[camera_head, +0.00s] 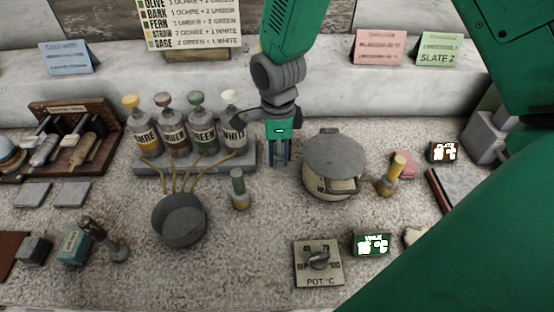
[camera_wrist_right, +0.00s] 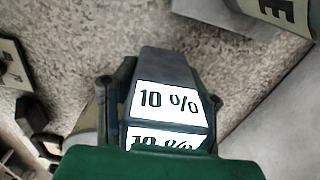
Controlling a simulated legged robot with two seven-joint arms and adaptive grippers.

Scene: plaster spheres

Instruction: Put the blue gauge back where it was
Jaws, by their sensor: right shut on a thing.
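My right gripper (camera_head: 279,160) comes down from the top of the head view and points down above the counter, between the bottle rack and the lidded pot. In the right wrist view the gripper (camera_wrist_right: 160,115) is shut on the gauge (camera_wrist_right: 168,75), a dark grey-blue block with a white display reading "10 %". One finger is on each side of it. In the head view only narrow dark bluish parts show between the fingers, so the gauge is mostly hidden there. My left gripper is not in view.
Labelled bottles (camera_head: 174,137) stand on a grey rack (camera_head: 150,168). A lidded pot (camera_head: 333,152), a grey pan (camera_head: 180,222) and a green-topped vial (camera_head: 239,190) stand nearby. A green-framed display (camera_head: 371,244), a dark-framed display (camera_head: 443,152) and a dial plate (camera_head: 306,276) lie right.

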